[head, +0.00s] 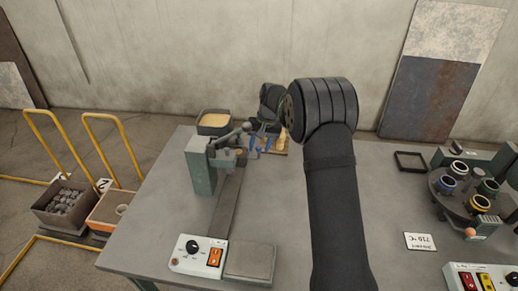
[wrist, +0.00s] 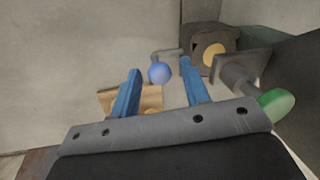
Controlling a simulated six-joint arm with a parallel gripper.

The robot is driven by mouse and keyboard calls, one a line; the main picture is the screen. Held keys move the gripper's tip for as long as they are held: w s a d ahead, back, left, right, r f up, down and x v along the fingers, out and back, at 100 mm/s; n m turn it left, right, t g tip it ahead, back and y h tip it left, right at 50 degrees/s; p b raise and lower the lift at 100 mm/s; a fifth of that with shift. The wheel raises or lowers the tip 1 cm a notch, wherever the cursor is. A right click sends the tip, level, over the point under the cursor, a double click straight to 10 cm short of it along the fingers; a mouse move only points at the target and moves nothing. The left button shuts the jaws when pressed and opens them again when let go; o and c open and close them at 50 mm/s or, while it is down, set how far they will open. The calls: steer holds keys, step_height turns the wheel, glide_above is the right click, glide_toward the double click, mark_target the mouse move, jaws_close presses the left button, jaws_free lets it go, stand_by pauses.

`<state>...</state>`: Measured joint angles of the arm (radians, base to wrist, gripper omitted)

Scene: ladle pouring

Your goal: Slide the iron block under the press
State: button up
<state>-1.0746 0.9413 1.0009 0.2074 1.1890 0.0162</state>
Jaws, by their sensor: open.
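The green-grey press (head: 200,168) stands on the left of the table in the head view, with a grey arm reaching from its top. A dark strip runs from the press to the table front. A grey flat block (head: 250,262) lies at the strip's near end; I cannot tell whether it is the iron block. My gripper (head: 258,146) is open behind and right of the press, its blue fingers pointing down. In the wrist view, a blue ball on a grey rod (wrist: 160,73) shows between the open fingertips; I see no contact. A green knob (wrist: 277,104) is at right.
A control box (head: 197,256) with a knob and orange switch sits beside the grey block. A sand-filled tray (head: 214,122) stands behind the press. A turntable with several cups (head: 465,190) is at right. The table centre right of my arm is mostly clear.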

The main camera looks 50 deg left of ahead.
steer(key=shift+s+a+f, duration=0.1)
steer(key=shift+s+f, duration=0.05)
steer(key=shift+f, duration=0.6)
jaws_close()
steer(key=s+d, duration=0.6)
steer(key=shift+s+d, duration=0.2)
jaws_free()
steer(key=shift+r, duration=0.1)
step_height(320, 180, up, 17)
steer(key=w+d, duration=0.2)
steer(key=w, duration=0.1)
